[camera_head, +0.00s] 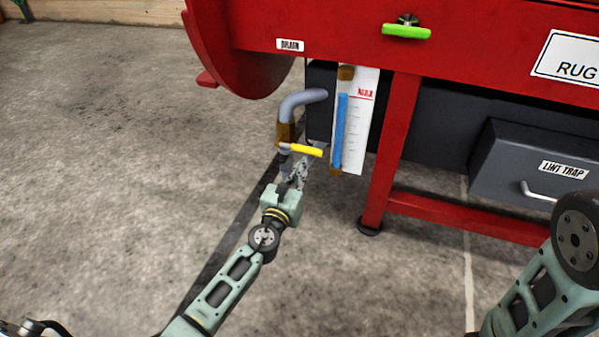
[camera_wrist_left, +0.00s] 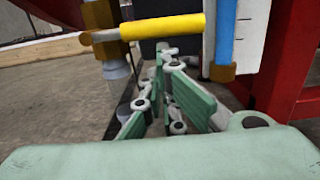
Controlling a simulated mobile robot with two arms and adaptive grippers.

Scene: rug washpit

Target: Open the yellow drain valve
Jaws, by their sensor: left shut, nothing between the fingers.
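The yellow drain valve handle (camera_head: 302,150) sits on a brass fitting (camera_head: 286,134) below a bent grey pipe (camera_head: 300,101) under the red machine. The handle lies roughly level, pointing right. In the left wrist view the yellow handle (camera_wrist_left: 163,27) crosses above my fingers, from the brass fitting toward the gauge. My left gripper (camera_head: 297,172) is just below the handle, shut and empty; its fingers also show in the left wrist view (camera_wrist_left: 165,95). I cannot tell whether the fingers touch the handle. My right gripper is not in view; only part of that arm shows.
A level gauge with a blue column (camera_head: 340,130) stands just right of the valve. A red leg (camera_head: 388,150) is beyond it. A lint trap drawer (camera_head: 530,165) is at the right. A green handle (camera_head: 406,31) is above. The concrete floor at left is clear.

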